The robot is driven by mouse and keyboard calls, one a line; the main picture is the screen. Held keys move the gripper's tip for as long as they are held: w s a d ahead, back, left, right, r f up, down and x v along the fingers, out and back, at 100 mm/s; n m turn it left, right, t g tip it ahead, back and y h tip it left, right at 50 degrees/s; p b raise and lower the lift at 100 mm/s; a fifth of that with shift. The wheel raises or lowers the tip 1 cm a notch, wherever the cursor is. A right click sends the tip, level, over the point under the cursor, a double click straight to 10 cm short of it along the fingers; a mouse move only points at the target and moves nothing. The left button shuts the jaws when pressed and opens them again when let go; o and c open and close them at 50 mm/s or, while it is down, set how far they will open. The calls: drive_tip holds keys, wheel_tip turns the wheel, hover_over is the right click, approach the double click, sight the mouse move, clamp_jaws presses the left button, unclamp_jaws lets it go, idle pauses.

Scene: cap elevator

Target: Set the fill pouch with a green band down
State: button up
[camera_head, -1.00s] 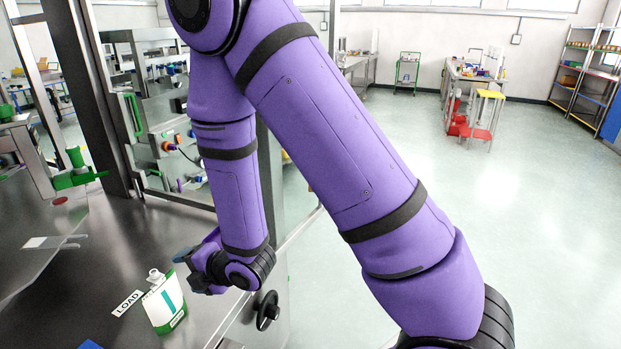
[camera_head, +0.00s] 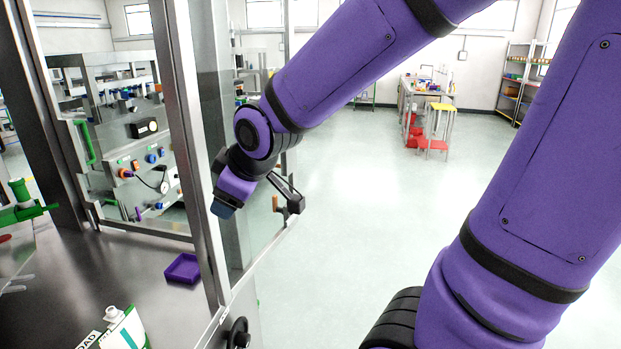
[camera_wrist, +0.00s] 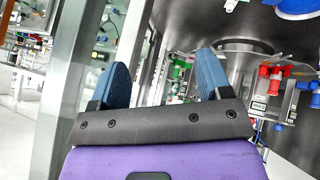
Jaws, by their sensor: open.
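The fill pouch with a green band (camera_head: 124,334) stands on the steel worktop at the bottom left of the head view, cut off by the lower edge. It is white with a teal stripe and a spout on top, beside the LOAD label (camera_head: 88,341). My gripper (camera_head: 222,209) is well away from the pouch, up and to the right, near the machine's frame post. In the wrist view my gripper (camera_wrist: 162,80) shows its two blue fingertips wide apart with nothing between them. The pouch cannot be made out in the wrist view.
A purple tray (camera_head: 183,268) sits on the worktop (camera_head: 130,262) behind the pouch. A metal post (camera_head: 190,130) and clear panel stand close to my gripper. A black handwheel (camera_head: 238,334) is at the worktop's front edge. Open floor lies to the right.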

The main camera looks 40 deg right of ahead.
drive_tip(key=s+d+r+m+g, duration=0.1)
drive_tip(key=s+d+r+m, duration=0.1)
drive_tip(key=s, duration=0.6)
drive_tip(key=s+d+r+m+g, duration=0.1)
drive_tip(key=s+r+m, duration=0.3)
drive_tip(key=s, duration=0.4)
drive_tip(key=shift+d+r+m+g+h, duration=0.35)
drive_tip(key=shift+d+m, duration=0.3)
drive_tip(key=shift+m, duration=0.25)
